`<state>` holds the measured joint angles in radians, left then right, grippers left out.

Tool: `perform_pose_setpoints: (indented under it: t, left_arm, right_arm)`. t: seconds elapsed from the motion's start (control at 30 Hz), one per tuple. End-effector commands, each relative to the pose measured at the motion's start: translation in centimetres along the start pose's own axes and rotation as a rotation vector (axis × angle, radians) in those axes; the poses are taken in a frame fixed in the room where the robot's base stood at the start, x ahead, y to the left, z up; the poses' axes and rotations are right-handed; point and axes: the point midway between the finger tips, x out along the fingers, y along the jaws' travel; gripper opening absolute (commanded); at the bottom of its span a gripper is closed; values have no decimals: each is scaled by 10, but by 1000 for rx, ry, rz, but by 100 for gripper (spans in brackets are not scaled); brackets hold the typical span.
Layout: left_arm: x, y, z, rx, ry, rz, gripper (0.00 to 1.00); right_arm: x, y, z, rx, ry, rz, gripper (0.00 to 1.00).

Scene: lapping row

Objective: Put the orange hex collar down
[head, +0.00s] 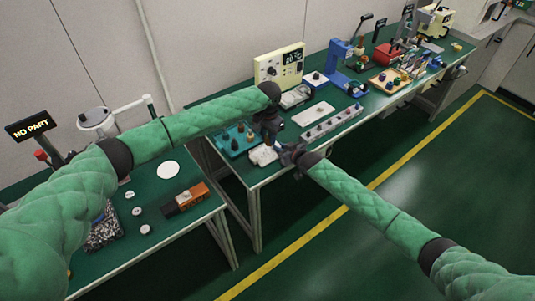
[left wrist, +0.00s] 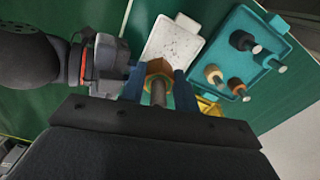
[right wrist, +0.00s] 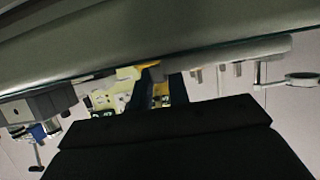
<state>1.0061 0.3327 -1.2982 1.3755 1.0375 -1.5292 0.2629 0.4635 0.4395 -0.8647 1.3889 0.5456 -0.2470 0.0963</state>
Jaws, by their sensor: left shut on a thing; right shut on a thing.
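The orange hex collar (left wrist: 160,68), with a grey-brown shaft at its middle, is between the blue fingers of my left gripper (left wrist: 159,88). My right gripper (left wrist: 125,70) comes in from the left and meets it there. In the right wrist view, the fingers of my right gripper (right wrist: 162,88) close at an orange-tan part (right wrist: 154,72), seemingly the same collar. In the head view my left gripper (head: 267,140) and right gripper (head: 290,153) meet above the bench's near-left corner; the collar is not clear there.
A white speckled plate (left wrist: 173,42) lies below the grippers. Beside it is a teal tray (left wrist: 262,20) with several knobbed pins. A grey strip block (head: 331,124) and a white panel (head: 318,113) lie to the right. A lower table (head: 185,230) stands left, across a gap.

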Motion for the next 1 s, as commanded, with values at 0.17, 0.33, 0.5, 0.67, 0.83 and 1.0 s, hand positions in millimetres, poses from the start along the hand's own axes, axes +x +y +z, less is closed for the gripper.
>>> perform_pose_setpoints:
  t: [0.17, 0.33, 0.5, 0.67, 0.83, 1.0]
  left_arm:
    - [-4, -3, -4, -66, 0, 1, 8]
    - [-16, -16, -7, -179, 0, 1, 8]
    - [-16, -21, -4, -264, -1, -1, 8]
    - [-7, -21, -4, -297, -1, 0, 8]
    - [21, -22, -4, -300, -2, -1, 8]
    - [42, -21, -4, -299, -1, -1, 8]
  right_arm:
    - [0, 0, 0, 0, -1, 0, 0]
    - [0, 0, 0, 0, -1, 0, 0]
    - [0, 0, 1, 0, -1, 0, 0]
    - [0, 0, 1, 0, -1, 0, 0]
    - [0, 0, 1, 0, -1, 0, 0]
    - [0, 0, 1, 0, -1, 0, 0]
